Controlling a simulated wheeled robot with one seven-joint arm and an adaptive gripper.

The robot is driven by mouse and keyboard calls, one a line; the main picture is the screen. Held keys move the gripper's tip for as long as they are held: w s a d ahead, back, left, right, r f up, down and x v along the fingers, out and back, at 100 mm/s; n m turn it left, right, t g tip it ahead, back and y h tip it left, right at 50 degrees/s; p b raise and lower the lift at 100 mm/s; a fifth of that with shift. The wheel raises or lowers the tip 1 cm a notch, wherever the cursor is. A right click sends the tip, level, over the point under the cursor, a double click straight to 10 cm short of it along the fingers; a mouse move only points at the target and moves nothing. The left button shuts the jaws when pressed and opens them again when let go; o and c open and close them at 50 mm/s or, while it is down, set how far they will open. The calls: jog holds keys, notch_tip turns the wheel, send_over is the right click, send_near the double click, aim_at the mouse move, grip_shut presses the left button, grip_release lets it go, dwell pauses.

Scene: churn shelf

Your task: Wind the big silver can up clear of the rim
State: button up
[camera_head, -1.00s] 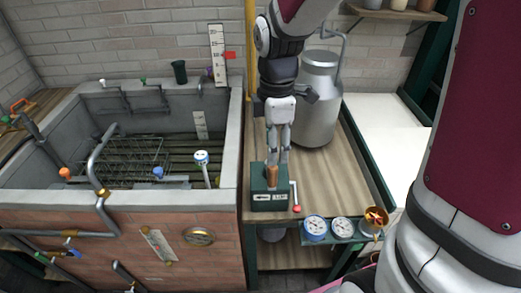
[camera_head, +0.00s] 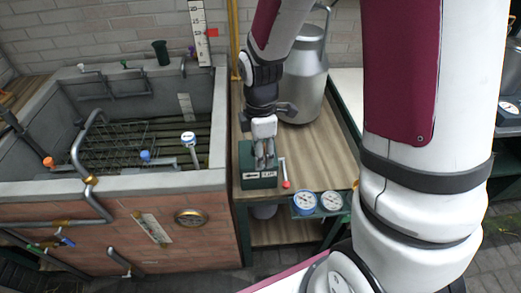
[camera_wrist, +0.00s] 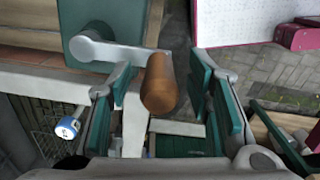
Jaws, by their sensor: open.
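The big silver can (camera_head: 306,85) stands upright on the wooden bench top, behind my arm, with a bent grey bar above it. A green box (camera_head: 258,178) with a white arrow label sits at the bench's front left. In the wrist view its grey crank arm (camera_wrist: 115,50) carries a brown wooden handle (camera_wrist: 158,85). My gripper (camera_head: 264,163) points down over the box. In the wrist view its green-padded fingers (camera_wrist: 165,98) are open, one on each side of the handle, with a gap at least on the right. The handle is hidden in the head view.
A red-knobbed lever (camera_head: 286,184) sticks out beside the box. Two round gauges (camera_head: 318,202) sit at the bench's front edge. A stone-rimmed brick tank (camera_head: 125,180) with pipes and a wire rack stands left. Bare bench (camera_head: 310,155) lies right of the box.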

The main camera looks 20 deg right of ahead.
grip_shut()
jog(key=w+a+b, duration=0.2)
jog(key=w+a, duration=0.3)
jog(key=w+d+b, duration=0.3)
jog(key=w+d, duration=0.1)
jog(key=w, duration=0.7)
jog(key=d, duration=0.7)
jog(key=s+d+p, duration=0.5)
jog(key=s+p, duration=0.2)
jog(key=s, duration=0.2)
jog(key=shift+s, duration=0.2)
grip_release()
jog(key=shift+w+a, duration=0.1)
jog(key=shift+w+r, duration=0.1)
